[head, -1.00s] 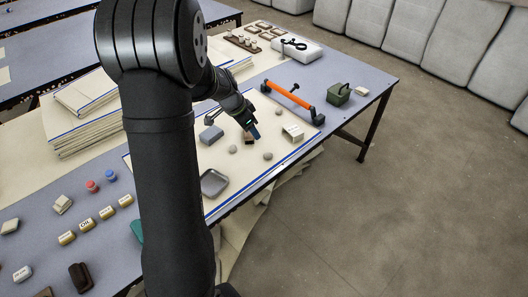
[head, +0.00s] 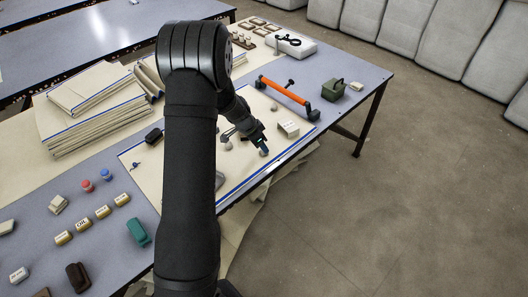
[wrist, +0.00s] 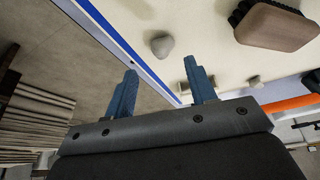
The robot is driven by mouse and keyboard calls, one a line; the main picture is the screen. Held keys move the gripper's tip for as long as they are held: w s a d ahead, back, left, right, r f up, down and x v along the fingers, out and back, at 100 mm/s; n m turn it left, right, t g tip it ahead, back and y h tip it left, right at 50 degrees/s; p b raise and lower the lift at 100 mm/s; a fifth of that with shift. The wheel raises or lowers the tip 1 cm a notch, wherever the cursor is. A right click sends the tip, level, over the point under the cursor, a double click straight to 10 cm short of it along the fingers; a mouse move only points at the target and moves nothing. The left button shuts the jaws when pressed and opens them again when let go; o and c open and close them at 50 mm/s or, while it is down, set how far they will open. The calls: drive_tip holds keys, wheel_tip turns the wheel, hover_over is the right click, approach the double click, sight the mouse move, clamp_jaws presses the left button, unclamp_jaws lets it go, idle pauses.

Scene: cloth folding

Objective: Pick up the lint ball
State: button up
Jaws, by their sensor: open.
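My gripper (head: 263,147) is low over the cream cloth near its blue-striped front edge, at the right part of the table. In the wrist view my gripper (wrist: 160,65) is open, its two blue fingers apart and nothing held between them. A small grey lint ball (wrist: 162,45) lies on the cream cloth (wrist: 215,65) just past the fingertips, close to the blue stripe, apart from both fingers. In the head view a grey lump (head: 228,146) shows on the cloth left of my gripper. My fingers partly hide what lies under them there.
A brown block with dark bristles (wrist: 277,26) lies near the ball in the wrist view. A pale box (head: 289,129) stands right of my gripper, with an orange-handled bar (head: 285,91) behind it. Folded cloth stacks (head: 90,118) stand left.

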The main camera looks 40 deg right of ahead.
drive_tip(key=x, duration=0.5)
drive_tip(key=shift+w+a+f, duration=0.1)
drive_tip(key=shift+w, duration=0.15)
clamp_jaws()
